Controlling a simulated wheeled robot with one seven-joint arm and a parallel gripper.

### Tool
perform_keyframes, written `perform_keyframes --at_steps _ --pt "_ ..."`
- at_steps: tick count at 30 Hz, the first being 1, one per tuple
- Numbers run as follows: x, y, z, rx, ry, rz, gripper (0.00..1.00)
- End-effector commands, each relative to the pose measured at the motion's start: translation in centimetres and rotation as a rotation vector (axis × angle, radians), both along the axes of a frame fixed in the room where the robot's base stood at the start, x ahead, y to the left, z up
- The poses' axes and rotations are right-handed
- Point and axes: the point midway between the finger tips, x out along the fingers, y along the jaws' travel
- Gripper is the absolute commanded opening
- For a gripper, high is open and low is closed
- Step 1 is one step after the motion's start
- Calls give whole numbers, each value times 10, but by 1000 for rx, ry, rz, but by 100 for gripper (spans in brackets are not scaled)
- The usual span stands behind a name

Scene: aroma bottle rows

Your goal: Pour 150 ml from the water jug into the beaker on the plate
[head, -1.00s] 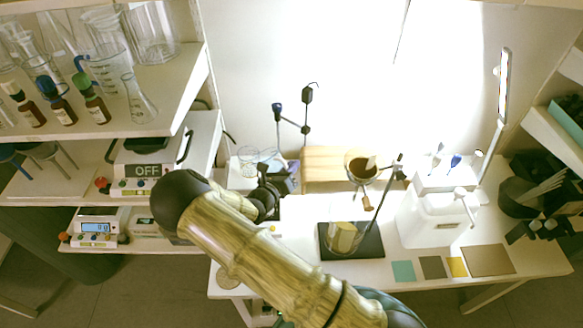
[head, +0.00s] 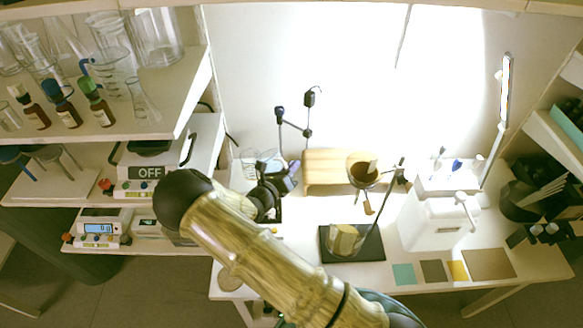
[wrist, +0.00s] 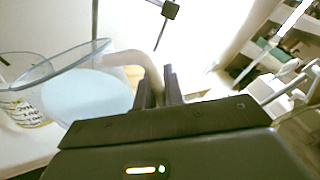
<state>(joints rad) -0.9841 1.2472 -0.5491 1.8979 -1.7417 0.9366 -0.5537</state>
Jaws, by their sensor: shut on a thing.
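My gripper (wrist: 160,92) is shut on the pale handle of the water jug (wrist: 85,95), a clear vessel with bluish water inside. The jug looks tilted in the wrist view. In the head view my gripper (head: 272,190) is at the left end of the bench, and my arm and gripper hide much of the jug. A clear beaker (head: 343,238) with something tan showing in or through it stands on a dark square plate (head: 371,251), to the right of my gripper. I cannot read its level.
A clear container with writing (wrist: 20,108) is beside the jug in the wrist view. A brown-filled funnel (head: 361,172) on a stand is behind the plate. Shelves with glassware and bottles (head: 96,100) are at left.

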Motion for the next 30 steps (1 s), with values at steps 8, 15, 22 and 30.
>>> perform_keyframes --at_steps 8,15,22,30 --pt "2 2 4 -12 10 0 0" --pt "3 3 7 -25 22 0 0" --pt "4 4 9 -37 34 -1 0" --pt "5 5 11 -51 48 -1 0"
